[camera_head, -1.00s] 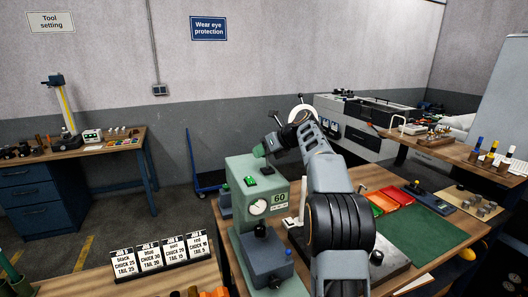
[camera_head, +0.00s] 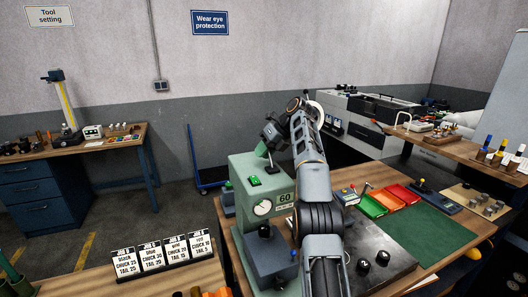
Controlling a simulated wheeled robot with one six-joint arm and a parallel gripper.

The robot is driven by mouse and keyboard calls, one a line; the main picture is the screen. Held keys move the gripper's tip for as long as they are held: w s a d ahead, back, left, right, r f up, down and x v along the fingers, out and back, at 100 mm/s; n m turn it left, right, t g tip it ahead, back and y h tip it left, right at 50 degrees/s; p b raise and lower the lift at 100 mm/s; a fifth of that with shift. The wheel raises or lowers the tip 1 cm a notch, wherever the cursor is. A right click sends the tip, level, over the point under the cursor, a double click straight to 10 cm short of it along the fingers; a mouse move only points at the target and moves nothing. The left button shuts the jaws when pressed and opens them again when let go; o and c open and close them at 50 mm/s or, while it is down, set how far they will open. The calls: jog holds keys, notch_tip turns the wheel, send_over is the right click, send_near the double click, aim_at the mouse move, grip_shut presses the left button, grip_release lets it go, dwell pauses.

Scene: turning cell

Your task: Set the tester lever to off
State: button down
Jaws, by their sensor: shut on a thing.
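The tester (camera_head: 258,184) is a green machine with a round dial, a small green-lit top button and a display reading 60. It stands on the wooden bench left of my arm. My gripper (camera_head: 269,155) points down at the tester's back right top edge, beside a rounded green part (camera_head: 261,149). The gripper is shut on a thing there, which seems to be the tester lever. The lever itself is mostly hidden by the jaws, and its setting cannot be read.
Red and orange trays (camera_head: 385,200), a green mat (camera_head: 415,232) and a small box (camera_head: 347,196) lie right of my arm. Job cards (camera_head: 165,252) stand at the front left. A dark plate with black knobs (camera_head: 383,256) is near the front.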

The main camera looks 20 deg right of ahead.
dwell(0.4)
jog(key=c, duration=1)
grip_release()
jog(key=shift+r, duration=0.15)
